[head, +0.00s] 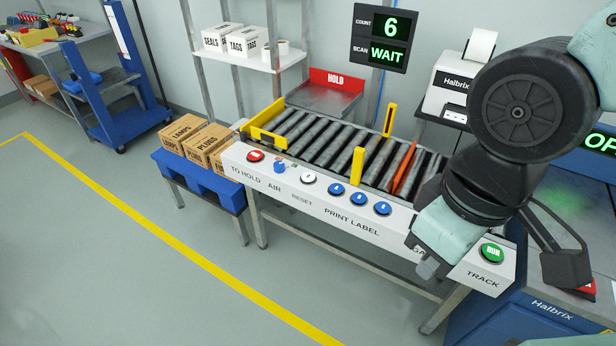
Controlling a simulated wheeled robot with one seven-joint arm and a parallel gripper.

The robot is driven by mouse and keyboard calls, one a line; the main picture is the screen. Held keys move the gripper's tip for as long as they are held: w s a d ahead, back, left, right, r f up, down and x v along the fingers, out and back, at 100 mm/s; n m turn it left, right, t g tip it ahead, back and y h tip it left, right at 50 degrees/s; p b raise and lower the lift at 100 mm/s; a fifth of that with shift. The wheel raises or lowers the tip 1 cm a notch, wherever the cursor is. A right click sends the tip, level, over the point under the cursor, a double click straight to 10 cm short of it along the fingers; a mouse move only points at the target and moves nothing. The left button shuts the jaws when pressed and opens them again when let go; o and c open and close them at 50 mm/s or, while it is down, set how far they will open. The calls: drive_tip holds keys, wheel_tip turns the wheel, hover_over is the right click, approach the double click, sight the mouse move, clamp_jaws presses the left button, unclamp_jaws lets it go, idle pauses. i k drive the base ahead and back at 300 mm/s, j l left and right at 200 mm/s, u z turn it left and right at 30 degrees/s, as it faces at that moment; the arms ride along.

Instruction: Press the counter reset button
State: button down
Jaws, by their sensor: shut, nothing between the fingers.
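The white reset button (308,177) sits on the sloped white control panel (275,187) along the conveyor's front edge, with the word RESET printed below it. It is fully visible and nothing touches it. The counter display (382,37) reads COUNT 6 and SCAN WAIT. My gripper (428,266) is shut and empty, pointing down in front of the panel's right part. It is well to the right of the reset button, and it and my arm hide part of the panel and its lettering.
Left of reset are a red button (255,155) and a blue AIR knob (279,167). Right of it are three blue PRINT LABEL buttons (358,198), then a green RUN button (492,252). Yellow posts (357,166) rise by the rollers. Cartons (195,138) stand on a blue stand at left.

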sight(308, 176)
drive_tip(key=i+j, duration=0.1)
drive_tip(key=j, duration=0.3)
drive_tip(key=i+j, duration=0.15)
drive_tip(key=j, duration=0.25)
drive_tip(key=i+j, duration=0.1)
drive_tip(key=j, duration=0.3)
drive_tip(key=i+j, duration=0.1)
drive_tip(key=j, duration=0.3)
drive_tip(key=i+j, duration=0.15)
drive_tip(key=j, duration=0.25)
drive_tip(key=i+j, duration=0.1)
drive_tip(key=j, duration=0.35)
drive_tip(key=i+j, duration=0.1)
drive_tip(key=j, duration=0.3)
